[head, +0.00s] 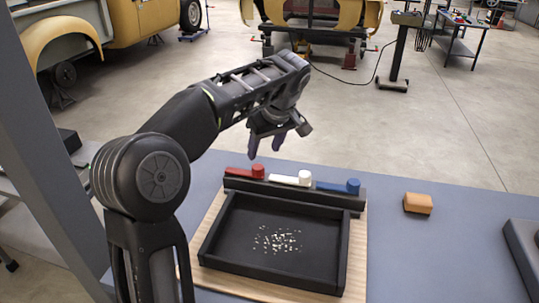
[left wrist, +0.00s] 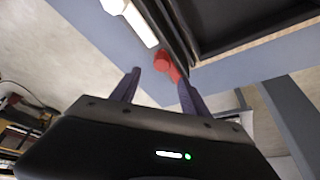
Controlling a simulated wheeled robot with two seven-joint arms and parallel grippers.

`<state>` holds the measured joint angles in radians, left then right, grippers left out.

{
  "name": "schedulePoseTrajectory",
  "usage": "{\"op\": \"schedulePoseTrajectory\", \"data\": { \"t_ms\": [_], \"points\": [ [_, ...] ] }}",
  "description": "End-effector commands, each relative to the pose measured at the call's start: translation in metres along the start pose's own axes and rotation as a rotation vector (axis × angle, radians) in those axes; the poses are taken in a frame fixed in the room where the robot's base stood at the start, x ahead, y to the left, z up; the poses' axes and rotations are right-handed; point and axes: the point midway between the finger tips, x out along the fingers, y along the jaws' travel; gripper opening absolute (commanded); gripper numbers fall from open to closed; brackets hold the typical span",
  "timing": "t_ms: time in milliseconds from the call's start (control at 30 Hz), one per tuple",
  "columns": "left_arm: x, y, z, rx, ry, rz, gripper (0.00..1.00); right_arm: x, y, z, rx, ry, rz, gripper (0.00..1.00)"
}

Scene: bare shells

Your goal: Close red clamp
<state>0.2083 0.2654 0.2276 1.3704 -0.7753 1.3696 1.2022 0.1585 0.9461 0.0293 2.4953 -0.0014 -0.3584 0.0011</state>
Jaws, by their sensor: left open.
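The red clamp (head: 247,172) sits at the left end of a black rail (head: 295,191) behind a black tray (head: 215,229). Its round red knob also shows in the left wrist view (left wrist: 165,63), with its bar partly hidden by a fingertip. A white clamp (head: 291,179) and a blue clamp (head: 339,186) sit to its right on the rail. My left gripper (head: 266,146) is open and empty, fingers pointing down, a little above and behind the red clamp. In the left wrist view its purple fingers (left wrist: 158,90) stand on either side of the knob, apart from it as far as I can tell.
The tray lies on a wooden board (head: 355,260) and holds several small pale bits (head: 277,239). An orange-brown block (head: 417,203) lies to the right on the blue-grey table (head: 440,255). A dark grey object (head: 525,250) is at the right edge. The table between is clear.

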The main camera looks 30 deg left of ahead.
Motion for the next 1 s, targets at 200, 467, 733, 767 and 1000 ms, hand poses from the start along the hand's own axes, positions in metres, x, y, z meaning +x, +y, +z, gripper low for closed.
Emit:
{"op": "schedulePoseTrajectory", "data": {
  "t_ms": [200, 467, 733, 767, 1000],
  "points": [
    [0.000, 0.000, 0.000, 0.000, 0.000, 0.000, 0.53, 0.000, 0.000, 0.001, 0.000, -0.001, 0.000, 0.38],
    [0.014, -0.001, 0.000, 0.000, 0.000, -0.002, 0.53, 0.000, 0.000, 0.000, 0.000, -0.001, 0.000, 0.38],
    [0.055, -0.001, 0.000, 0.001, -0.002, -0.002, 0.53, -0.002, -0.001, 0.000, 0.000, 0.000, 0.000, 0.38],
    [0.059, -0.001, 0.000, 0.001, -0.002, -0.003, 0.53, -0.002, -0.001, 0.000, 0.000, 0.000, 0.000, 0.38],
    [0.078, 0.000, 0.000, 0.000, 0.000, 0.001, 0.53, -0.003, -0.001, 0.000, 0.000, -0.001, 0.000, 0.38]
  ]
}}
